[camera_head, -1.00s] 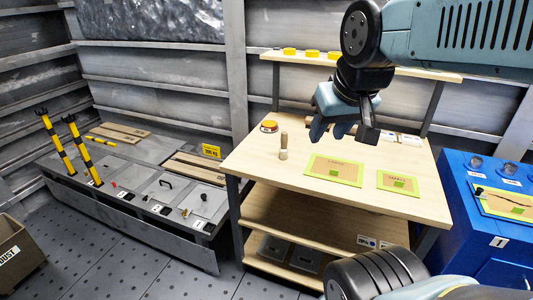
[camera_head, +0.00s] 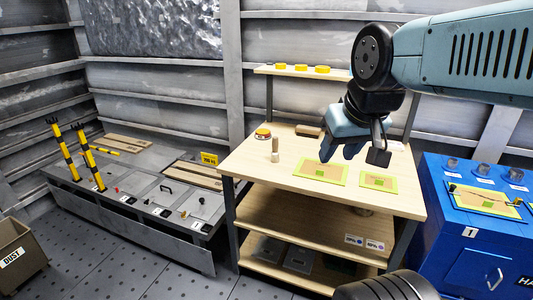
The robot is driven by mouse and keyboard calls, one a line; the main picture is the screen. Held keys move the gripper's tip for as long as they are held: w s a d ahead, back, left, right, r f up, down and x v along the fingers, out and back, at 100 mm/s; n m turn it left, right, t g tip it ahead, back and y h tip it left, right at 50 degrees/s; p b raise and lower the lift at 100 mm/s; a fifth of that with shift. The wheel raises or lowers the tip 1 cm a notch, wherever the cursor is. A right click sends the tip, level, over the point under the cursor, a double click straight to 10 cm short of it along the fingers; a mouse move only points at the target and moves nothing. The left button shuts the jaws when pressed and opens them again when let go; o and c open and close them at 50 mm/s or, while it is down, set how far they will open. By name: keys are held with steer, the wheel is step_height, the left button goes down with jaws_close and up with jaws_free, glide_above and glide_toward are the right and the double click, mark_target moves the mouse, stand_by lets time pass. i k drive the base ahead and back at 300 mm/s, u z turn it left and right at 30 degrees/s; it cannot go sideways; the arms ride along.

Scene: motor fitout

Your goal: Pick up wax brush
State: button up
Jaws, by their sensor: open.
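A small upright wooden-handled tool (camera_head: 275,150), which looks like the wax brush, stands on the left half of the wooden workbench (camera_head: 254,170). It has a brown upper part and a paler lower part. My gripper (camera_head: 352,153) is open and empty, pointing down, to the right of the tool in the picture. It hangs in front of the bench's back right area and overlaps part of the bench top. Its height above the bench is hard to tell.
A red and yellow tin (camera_head: 262,134) and a brown block (camera_head: 308,131) lie behind the tool. Two green-edged cards (camera_head: 320,171) (camera_head: 378,181) lie near the bench's front. A shelf with yellow discs (camera_head: 301,68) is behind. A blue cabinet (camera_head: 455,235) stands at right.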

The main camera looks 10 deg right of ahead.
mark_target(275, 154)
steer(key=z, duration=0.1)
steer(key=i, duration=0.9)
steer(key=u, duration=0.1)
